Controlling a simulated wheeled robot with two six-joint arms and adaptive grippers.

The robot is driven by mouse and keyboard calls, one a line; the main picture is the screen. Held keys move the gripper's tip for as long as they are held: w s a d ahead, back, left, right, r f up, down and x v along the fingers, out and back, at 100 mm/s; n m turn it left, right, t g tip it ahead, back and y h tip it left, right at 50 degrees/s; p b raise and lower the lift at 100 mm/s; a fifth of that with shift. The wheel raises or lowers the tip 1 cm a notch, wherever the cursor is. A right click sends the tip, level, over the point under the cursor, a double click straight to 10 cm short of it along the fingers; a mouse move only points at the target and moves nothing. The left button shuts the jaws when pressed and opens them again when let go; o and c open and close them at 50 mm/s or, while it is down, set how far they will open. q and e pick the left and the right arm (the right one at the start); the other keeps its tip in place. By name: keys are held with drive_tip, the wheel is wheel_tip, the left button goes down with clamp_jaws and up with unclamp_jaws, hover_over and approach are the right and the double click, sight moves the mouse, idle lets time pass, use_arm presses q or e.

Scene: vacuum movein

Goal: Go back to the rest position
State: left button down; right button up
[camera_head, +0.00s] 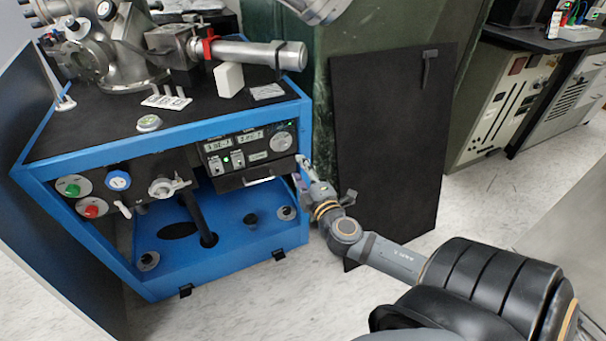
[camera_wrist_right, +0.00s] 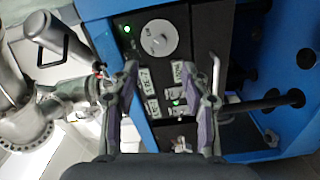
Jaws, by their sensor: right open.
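My right arm reaches in from the lower right in the head view. Its gripper (camera_head: 305,172) is at the right front edge of the blue-framed vacuum cart (camera_head: 150,132), beside the control panel (camera_head: 247,145). In the right wrist view the gripper (camera_wrist_right: 172,75) has its two fingers spread wide, with nothing between them. The panel's grey knob (camera_wrist_right: 158,39), displays and switches show behind and between the fingers. The exact gap between fingertips and panel cannot be told. My left gripper is not in view.
A black panel (camera_head: 390,150) leans against a green cabinet just behind my right arm. Metal vacuum parts (camera_head: 120,55) stand on the cart's top. Grey equipment (camera_head: 510,95) stands at the right. Light floor (camera_head: 480,210) is open between it and my arm.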

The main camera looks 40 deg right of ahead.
drive_tip(key=shift+v, duration=0.8)
